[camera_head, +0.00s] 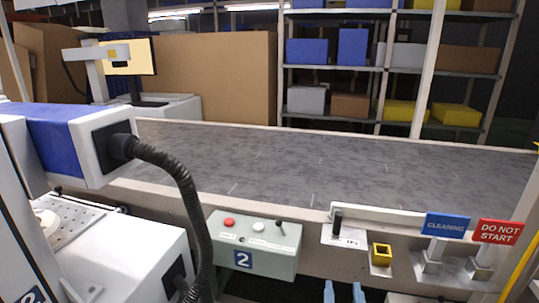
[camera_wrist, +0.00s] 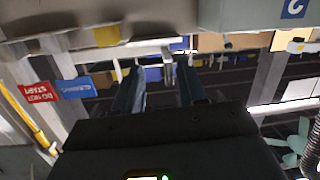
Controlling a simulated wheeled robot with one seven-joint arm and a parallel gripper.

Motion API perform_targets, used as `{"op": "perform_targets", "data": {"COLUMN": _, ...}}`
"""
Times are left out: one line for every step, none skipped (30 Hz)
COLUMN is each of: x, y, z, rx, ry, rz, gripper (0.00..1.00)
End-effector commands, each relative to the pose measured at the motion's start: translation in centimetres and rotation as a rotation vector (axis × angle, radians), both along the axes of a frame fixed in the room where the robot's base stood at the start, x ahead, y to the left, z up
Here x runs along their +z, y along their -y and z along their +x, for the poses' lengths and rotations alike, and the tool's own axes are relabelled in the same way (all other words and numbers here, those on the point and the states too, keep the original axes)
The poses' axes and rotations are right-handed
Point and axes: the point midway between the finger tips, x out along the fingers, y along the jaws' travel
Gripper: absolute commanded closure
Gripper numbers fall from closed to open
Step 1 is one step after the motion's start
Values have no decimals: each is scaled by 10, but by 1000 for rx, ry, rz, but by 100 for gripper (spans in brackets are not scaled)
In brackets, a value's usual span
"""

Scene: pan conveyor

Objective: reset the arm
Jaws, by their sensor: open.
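My gripper (camera_head: 344,292) shows at the bottom edge of the head view as two blue fingertips with a gap between them. It is in front of the conveyor's near side, below the small yellow square holder. In the wrist view my gripper (camera_wrist: 158,92) has its two fingers apart, with nothing between them.
The grey conveyor belt (camera_head: 300,163) runs across and is bare. On its near side are a control box (camera_head: 255,245) marked 2, a yellow holder (camera_head: 381,254), a blue CLEANING sign (camera_head: 446,226) and a red DO NOT START sign (camera_head: 498,232). Shelves (camera_head: 330,68) stand behind.

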Motion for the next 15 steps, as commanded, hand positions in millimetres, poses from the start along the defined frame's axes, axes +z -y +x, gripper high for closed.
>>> {"op": "perform_targets", "data": {"x": -11, "y": 5, "z": -20, "rx": 29, "ry": -35, "rz": -2, "gripper": 59}}
{"op": "perform_targets", "data": {"x": -17, "y": 7, "z": -31, "rx": 48, "ry": -52, "rz": -2, "gripper": 59}}
{"op": "perform_targets", "data": {"x": -23, "y": 9, "z": -45, "rx": 72, "ry": -70, "rz": -2, "gripper": 59}}
{"op": "perform_targets", "data": {"x": -28, "y": 11, "z": -56, "rx": 91, "ry": -85, "rz": 0, "gripper": 59}}
{"op": "perform_targets", "data": {"x": -32, "y": 12, "z": -67, "rx": 109, "ry": -97, "rz": 1, "gripper": 59}}
{"op": "perform_targets", "data": {"x": -37, "y": 14, "z": -82, "rx": 132, "ry": -112, "rz": 5, "gripper": 59}}
{"op": "perform_targets", "data": {"x": -39, "y": 15, "z": -94, "rx": 147, "ry": -122, "rz": 8, "gripper": 59}}
{"op": "perform_targets", "data": {"x": -41, "y": 16, "z": -105, "rx": 163, "ry": -132, "rz": 11, "gripper": 59}}
{"op": "perform_targets", "data": {"x": -43, "y": 19, "z": -120, "rx": 182, "ry": -142, "rz": 15, "gripper": 59}}
{"op": "perform_targets", "data": {"x": -44, "y": 20, "z": -132, "rx": 195, "ry": -149, "rz": 19, "gripper": 59}}
{"op": "perform_targets", "data": {"x": -44, "y": 21, "z": -143, "rx": 207, "ry": -154, "rz": 24, "gripper": 59}}
{"op": "perform_targets", "data": {"x": -43, "y": 23, "z": -159, "rx": 222, "ry": -161, "rz": 30, "gripper": 59}}
{"op": "perform_targets", "data": {"x": -42, "y": 25, "z": -170, "rx": 233, "ry": -166, "rz": 34, "gripper": 59}}
{"op": "perform_targets", "data": {"x": -40, "y": 26, "z": -181, "rx": 243, "ry": -167, "rz": 38, "gripper": 59}}
{"op": "perform_targets", "data": {"x": -37, "y": 28, "z": -196, "rx": 255, "ry": -171, "rz": 45, "gripper": 59}}
